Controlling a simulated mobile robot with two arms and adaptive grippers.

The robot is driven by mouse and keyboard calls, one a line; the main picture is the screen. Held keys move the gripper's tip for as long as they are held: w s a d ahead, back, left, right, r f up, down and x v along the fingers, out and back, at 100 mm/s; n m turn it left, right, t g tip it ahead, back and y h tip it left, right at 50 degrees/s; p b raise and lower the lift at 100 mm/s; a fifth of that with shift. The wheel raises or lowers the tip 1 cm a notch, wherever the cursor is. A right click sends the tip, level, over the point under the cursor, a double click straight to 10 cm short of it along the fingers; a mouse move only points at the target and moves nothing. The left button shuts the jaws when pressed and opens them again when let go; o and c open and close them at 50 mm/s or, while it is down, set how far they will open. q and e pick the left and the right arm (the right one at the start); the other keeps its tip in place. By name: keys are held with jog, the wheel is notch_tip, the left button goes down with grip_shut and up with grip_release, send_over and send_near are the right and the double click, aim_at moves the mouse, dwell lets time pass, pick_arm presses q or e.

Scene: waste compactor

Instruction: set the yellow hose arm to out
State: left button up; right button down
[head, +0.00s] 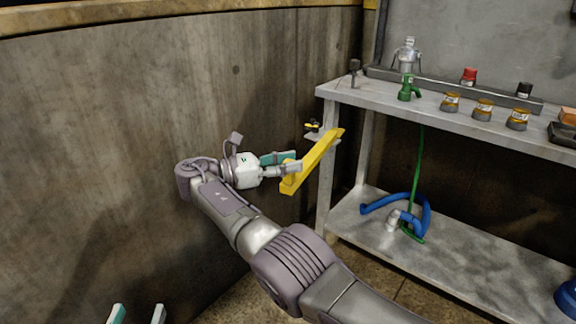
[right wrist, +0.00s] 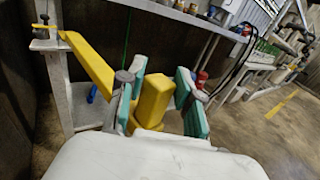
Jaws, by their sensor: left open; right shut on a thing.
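The yellow hose arm (head: 315,162) is a long bar hinged near the left end of the metal workbench. It sticks out from the bench's left leg toward the left front. My right gripper (head: 291,164) is shut on the yellow handle at its free end. In the right wrist view the upright yellow handle (right wrist: 154,101) stands between the teal-padded fingers (right wrist: 163,92), and the bar (right wrist: 90,64) runs back to its mount at upper left. My left gripper (head: 137,314) shows only its two fingertips at the bottom left edge; they are apart and empty.
The metal workbench (head: 450,112) carries a green tool (head: 408,88), several amber jars and a silver figure (head: 407,54). A blue hose (head: 428,212) lies on its lower shelf. A curved brown wall (head: 100,110) stands close at the left. Floor shows in front of the bench.

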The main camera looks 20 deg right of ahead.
jog(key=shift+w+d+r, duration=0.15)
jog(key=shift+d+r, duration=0.05)
jog(key=shift+r, duration=0.05)
jog(key=c, duration=1.2)
grip_release()
jog(key=shift+o, duration=1.3)
jog(key=shift+f, duration=0.2)
jog(key=shift+r, duration=0.15)
notch_tip(320, 180, up, 10)
jog(key=shift+f, duration=0.15)
